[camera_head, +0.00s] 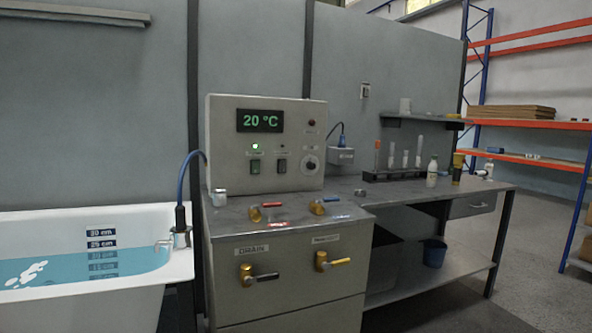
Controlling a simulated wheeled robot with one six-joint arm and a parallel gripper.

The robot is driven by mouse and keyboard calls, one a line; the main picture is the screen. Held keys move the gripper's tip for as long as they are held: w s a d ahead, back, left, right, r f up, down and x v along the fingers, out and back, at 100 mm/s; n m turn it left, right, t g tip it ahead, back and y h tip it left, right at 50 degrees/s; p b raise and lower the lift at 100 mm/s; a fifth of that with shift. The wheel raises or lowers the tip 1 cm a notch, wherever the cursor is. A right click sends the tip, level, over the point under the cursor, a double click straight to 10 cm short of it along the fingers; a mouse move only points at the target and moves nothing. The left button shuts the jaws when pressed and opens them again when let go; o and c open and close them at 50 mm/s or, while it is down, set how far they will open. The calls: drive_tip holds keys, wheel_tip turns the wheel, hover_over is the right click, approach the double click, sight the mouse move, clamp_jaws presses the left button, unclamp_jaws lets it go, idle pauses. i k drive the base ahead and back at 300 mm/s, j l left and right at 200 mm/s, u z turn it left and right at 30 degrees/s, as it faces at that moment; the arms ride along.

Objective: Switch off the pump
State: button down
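A grey control box (265,143) stands on the metal cabinet. Its display (260,121) reads 20 °C in green. Below it are a left rocker switch (255,167) and a right rocker switch (281,167). The switch labels are too small to read, so I cannot tell which belongs to the pump. A round knob (309,163) and a dark reddish lamp (311,123) are at the right. My gripper is not in view.
A tub (178,262) with blue water is at left. A bench (470,188) with bottles is at right.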

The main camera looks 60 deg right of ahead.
sight(255, 165)
drive_tip(key=z, duration=1.35)
